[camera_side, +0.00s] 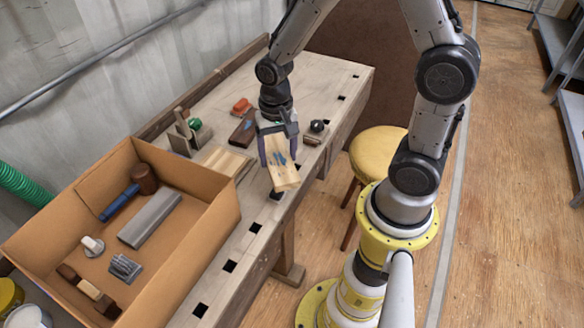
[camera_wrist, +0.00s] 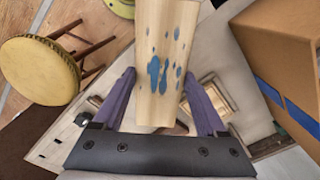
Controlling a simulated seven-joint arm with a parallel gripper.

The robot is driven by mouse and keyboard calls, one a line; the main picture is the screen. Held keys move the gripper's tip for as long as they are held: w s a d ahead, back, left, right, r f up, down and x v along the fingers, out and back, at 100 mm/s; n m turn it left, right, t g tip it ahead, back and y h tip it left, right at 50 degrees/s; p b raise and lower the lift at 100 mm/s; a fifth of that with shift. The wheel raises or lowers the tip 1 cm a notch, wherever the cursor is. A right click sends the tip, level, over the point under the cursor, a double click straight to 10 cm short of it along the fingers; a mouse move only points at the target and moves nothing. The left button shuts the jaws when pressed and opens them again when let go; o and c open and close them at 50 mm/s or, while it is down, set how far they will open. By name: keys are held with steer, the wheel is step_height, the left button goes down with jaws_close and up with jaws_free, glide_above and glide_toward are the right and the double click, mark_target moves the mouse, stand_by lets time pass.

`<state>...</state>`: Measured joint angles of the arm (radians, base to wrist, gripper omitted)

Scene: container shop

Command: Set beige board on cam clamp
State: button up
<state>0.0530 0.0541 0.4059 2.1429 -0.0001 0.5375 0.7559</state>
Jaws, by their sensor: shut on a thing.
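The beige board (camera_side: 285,179) is a pale wooden piece with blue stains. My gripper (camera_side: 278,158) is shut on it and holds it over the front part of the bench, tilted. In the wrist view the board (camera_wrist: 165,45) stands between the purple fingers of my gripper (camera_wrist: 158,76) and runs up out of the top of the picture. I cannot tell for sure which thing is the cam clamp. A wooden piece with uprights and a green knob (camera_side: 186,133) stands at the back of the bench, left of my gripper.
A cardboard box (camera_side: 205,232) with a mallet, a grey bar and other tools stands at the left. A pale flat piece (camera_side: 228,162), a dark block (camera_side: 243,130), a red-orange thing (camera_side: 241,106) and a black-knobbed tool (camera_side: 317,127) lie on the bench (camera_side: 335,80). A yellow stool (camera_side: 378,152) stands in front.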

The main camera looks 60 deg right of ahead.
steer(key=s+d+r+m, duration=0.1)
steer(key=s+r+m, duration=0.3)
steer(key=s, duration=0.3)
steer(key=s+d+r+m, duration=0.2)
steer(key=s+r+m, duration=0.15)
steer(key=s, duration=0.35)
steer(key=w+d+f, duration=0.2)
steer(key=w+f, duration=0.4)
steer(key=w+d+f+m, duration=0.1)
steer(key=w+d+f, duration=0.1)
steer(key=w+f, duration=0.4)
steer(key=shift+w+d+f, duration=0.2)
steer(key=shift+w+d, duration=0.05)
steer(key=shift+w, duration=0.45)
steer(key=shift+f, duration=0.55)
steer(key=o, duration=1.4)
